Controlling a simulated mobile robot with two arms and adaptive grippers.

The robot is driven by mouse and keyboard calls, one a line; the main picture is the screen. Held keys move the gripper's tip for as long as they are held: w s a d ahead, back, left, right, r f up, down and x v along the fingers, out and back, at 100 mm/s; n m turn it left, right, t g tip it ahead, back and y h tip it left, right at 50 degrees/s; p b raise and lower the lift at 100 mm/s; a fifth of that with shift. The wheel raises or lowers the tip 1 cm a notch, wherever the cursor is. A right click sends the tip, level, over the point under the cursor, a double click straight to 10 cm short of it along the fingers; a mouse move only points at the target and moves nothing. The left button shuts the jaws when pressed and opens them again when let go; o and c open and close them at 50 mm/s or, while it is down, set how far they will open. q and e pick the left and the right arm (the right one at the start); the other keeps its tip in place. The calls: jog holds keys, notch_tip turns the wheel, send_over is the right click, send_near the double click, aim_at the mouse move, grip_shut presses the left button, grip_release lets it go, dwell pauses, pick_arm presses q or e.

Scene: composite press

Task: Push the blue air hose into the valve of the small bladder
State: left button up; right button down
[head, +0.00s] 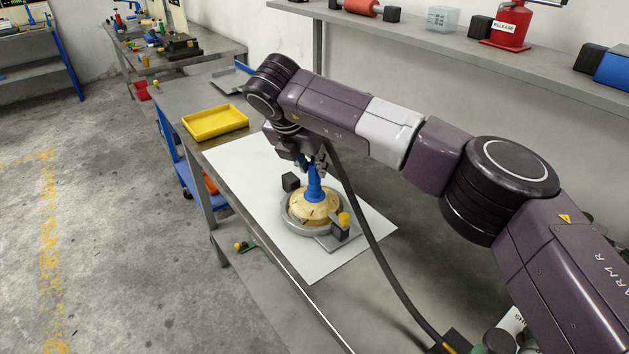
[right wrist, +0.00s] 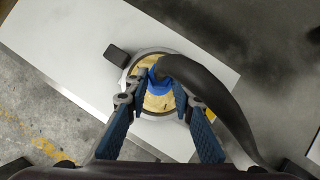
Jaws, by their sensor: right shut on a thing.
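The small bladder (head: 300,207) is a pale yellow dome with dark marks, seated in a round grey ring (head: 293,226) on a white sheet. The blue air hose end (head: 315,187) stands roughly upright over the middle of the bladder, its wide lower part at the bladder's top. A dark hose runs from it. My right gripper (head: 312,163) points down and is shut on the blue end. In the right wrist view the blue end (right wrist: 157,84) is between the fingers, partly covered by the dark hose (right wrist: 200,80). The valve is hidden, so I cannot tell how deep the hose sits. My left gripper is not in view.
A small black block (head: 291,181) is beside the ring. A dark block with a yellow knob (head: 344,220) is at the ring's right front. A yellow tray (head: 215,122) is at the back left. A shelf (head: 450,55) runs behind my right arm. The white sheet (head: 240,165) is mostly clear.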

jog(key=c, duration=1.6)
grip_release()
